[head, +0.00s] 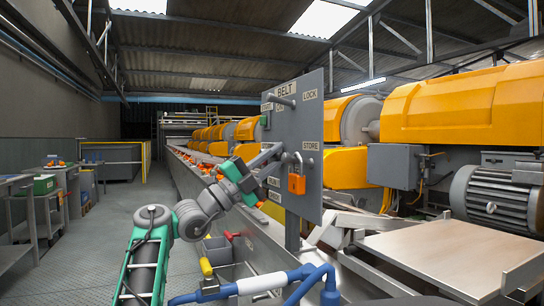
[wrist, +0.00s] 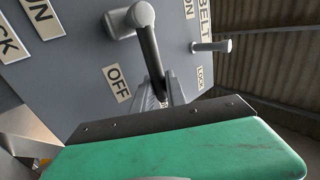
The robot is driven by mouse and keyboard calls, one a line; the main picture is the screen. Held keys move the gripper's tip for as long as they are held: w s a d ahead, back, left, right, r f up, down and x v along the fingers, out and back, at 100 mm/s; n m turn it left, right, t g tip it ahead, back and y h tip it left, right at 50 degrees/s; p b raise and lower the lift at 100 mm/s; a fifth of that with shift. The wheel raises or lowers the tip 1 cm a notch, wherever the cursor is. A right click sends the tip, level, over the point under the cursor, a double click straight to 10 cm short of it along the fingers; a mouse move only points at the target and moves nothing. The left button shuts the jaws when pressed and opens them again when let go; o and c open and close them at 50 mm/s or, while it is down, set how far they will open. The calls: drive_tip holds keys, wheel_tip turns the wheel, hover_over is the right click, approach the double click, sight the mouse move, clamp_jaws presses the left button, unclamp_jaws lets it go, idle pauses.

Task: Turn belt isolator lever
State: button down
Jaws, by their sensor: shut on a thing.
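A grey isolator panel (head: 313,125) with a BELT label (head: 286,90) stands upright ahead of my arm. In the wrist view the belt isolator lever (wrist: 150,50) is a dark bar running from a grey rounded hub (wrist: 130,18) down into my gripper. My gripper (wrist: 163,97) is shut on the lever's free end, close to the panel face. In the head view my gripper (head: 272,152) hides most of the lever.
An orange padlock (head: 296,184) hangs on the panel's lower part, near the STORE label (head: 310,146). A conveyor with fruit runs behind; a red-knobbed handle (head: 230,236) stands below my arm.

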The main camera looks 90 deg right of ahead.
drive_tip(key=shift+s, duration=0.15)
drive_tip(key=c, duration=1.5)
unclamp_jaws()
drive_tip(key=shift+o, duration=0.8)
drive_tip(key=b+v, duration=0.1)
drive_tip(key=v, duration=0.7)
